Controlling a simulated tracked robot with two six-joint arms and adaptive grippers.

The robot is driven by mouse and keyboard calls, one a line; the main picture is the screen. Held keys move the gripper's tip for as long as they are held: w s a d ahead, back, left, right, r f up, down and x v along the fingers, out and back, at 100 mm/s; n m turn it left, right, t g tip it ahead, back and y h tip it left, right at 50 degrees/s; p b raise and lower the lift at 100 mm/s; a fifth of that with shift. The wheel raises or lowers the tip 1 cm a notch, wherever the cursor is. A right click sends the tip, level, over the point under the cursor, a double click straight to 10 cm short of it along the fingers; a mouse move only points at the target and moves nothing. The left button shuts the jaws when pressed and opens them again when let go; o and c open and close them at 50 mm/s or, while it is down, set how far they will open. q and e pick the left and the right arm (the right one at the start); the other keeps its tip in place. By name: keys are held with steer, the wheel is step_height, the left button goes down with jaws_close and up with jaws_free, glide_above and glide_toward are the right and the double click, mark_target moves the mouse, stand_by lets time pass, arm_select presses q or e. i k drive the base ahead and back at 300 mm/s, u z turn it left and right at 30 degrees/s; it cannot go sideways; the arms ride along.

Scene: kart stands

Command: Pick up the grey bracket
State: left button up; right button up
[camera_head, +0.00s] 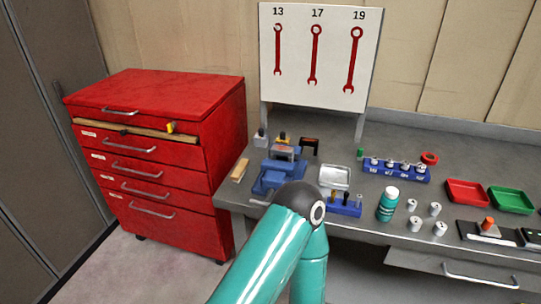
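I cannot pick out the grey bracket with certainty. A small grey piece (284,153) shows at the top of the blue vise (270,181) on the workbench, and another small grey item (260,139) stands just behind it to the left. Either is too small to identify. One of my teal arms reaches up from the bottom middle, its joint in front of the bench edge by the vise. It hides part of the bench there. Neither gripper is visible.
A red drawer cabinet (160,160) stands left. A wrench board (318,55) rises behind.

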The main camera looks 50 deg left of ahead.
mark_target(276, 150)
steer(key=u, duration=0.1)
steer(key=k, duration=0.4)
steer(key=u, duration=0.8)
steer(key=i, duration=0.4)
steer(key=z, duration=0.15)
